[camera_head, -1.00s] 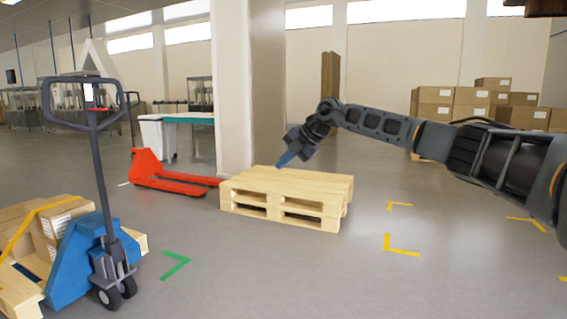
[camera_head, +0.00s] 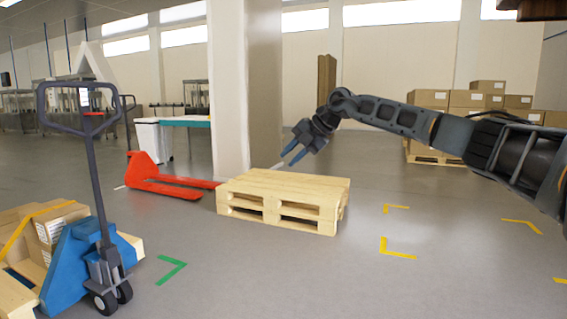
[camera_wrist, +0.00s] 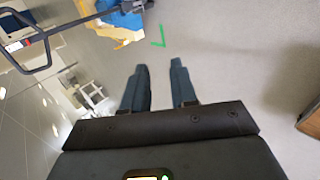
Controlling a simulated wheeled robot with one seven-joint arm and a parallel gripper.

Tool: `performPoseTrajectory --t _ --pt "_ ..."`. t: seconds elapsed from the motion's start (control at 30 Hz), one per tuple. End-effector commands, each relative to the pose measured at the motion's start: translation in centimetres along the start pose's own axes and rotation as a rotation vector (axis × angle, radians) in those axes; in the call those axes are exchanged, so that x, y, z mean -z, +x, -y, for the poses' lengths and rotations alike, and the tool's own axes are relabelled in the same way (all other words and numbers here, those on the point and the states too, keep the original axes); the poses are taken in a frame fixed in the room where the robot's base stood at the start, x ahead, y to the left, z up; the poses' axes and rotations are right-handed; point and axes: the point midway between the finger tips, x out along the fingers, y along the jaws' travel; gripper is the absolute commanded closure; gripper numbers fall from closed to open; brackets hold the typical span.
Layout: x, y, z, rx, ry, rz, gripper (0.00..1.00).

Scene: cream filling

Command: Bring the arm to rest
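My arm reaches in from the right side of the head view, with its elbow and forearm raised off the floor. My gripper (camera_head: 288,159) hangs at the arm's end, tilted down to the left, above and behind the wooden pallet (camera_head: 250,188). Its two blue-grey fingers stand apart with nothing between them. They also show apart and empty in the wrist view (camera_wrist: 160,66), over bare grey floor.
A blue pallet jack (camera_head: 75,260) with a box-laden pallet stands at the left front. A red pallet jack (camera_head: 150,175) is behind. A pillar (camera_head: 230,90) rises behind the pallet. Stacked cartons (camera_head: 470,98) stand at the back right. Floor right of the pallet is clear.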

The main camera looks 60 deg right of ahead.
Motion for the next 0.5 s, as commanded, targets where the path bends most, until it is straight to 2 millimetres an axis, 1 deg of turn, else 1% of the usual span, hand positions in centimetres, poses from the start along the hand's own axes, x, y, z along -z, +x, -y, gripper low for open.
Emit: performPoseTrajectory --t 0.03,0.2,0.43,0.5 --pt "-0.1 -0.8 0.0 0.000 0.000 0.001 0.73" --pt "0.0 -2.1 -0.1 -0.001 0.000 0.001 0.73" --pt "0.0 -2.2 0.0 -0.001 0.000 0.000 0.73" --pt "0.4 -1.9 -0.1 -0.007 -0.001 -0.010 0.73"
